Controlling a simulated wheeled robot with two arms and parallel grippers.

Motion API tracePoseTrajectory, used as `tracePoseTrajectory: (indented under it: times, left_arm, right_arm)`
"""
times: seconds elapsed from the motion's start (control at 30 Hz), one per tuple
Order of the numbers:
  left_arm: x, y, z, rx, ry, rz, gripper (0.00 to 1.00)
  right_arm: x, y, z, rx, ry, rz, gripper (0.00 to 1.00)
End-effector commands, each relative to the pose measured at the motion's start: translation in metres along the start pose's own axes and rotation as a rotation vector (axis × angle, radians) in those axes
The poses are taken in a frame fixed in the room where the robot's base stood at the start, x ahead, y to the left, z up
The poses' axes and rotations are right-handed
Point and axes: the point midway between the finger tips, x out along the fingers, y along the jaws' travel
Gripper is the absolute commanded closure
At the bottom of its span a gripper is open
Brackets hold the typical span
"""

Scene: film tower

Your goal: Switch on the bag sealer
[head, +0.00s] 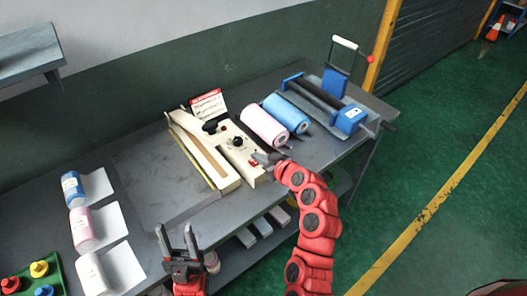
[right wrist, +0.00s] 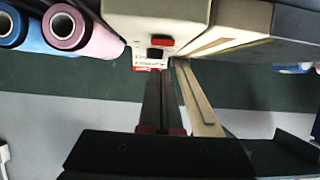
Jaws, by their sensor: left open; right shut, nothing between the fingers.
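The cream bag sealer (head: 228,181) stands on the grey bench, its long sealing arm running away to the back left. Its control box carries black knobs and a small red switch (head: 255,163) at the front end. My right gripper (head: 264,158) is shut and empty right at that end, beside the switch; contact cannot be made out. In the right wrist view the sealer's end (right wrist: 150,20) shows a red part (right wrist: 162,41) and a dark part above the shut fingers (right wrist: 160,80). The switch's position cannot be told. My left gripper (head: 181,243) is open and empty near the bench's front edge.
A pink roll (head: 264,126) and a blue roll (head: 286,113) lie right of the sealer, before a blue roller device (head: 350,118). A sign (head: 208,104) stands behind the sealer.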

Motion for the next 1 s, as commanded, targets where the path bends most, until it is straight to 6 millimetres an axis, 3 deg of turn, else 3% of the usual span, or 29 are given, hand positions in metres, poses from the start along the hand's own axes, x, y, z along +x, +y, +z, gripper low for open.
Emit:
tracePoseTrajectory:
  times: [0.2,0.63,0.77,1.0]
  left_arm:
    - [0.009,0.000,-0.001,0.000,0.000,0.000,0.50]
    - [0.006,0.000,-0.001,0.000,0.000,0.000,0.50]
    - [-0.014,0.001,0.002,0.000,0.000,0.000,0.50]
    - [-0.069,0.003,0.012,0.000,0.000,0.000,0.50]
  right_arm:
    - [0.004,-0.001,0.019,0.002,-0.002,-0.002,1.00]
    - [0.006,0.000,0.023,0.000,0.004,0.000,1.00]
    - [0.009,0.001,0.031,0.000,0.027,0.001,1.00]
    - [0.011,0.001,0.044,0.000,0.116,0.001,1.00]
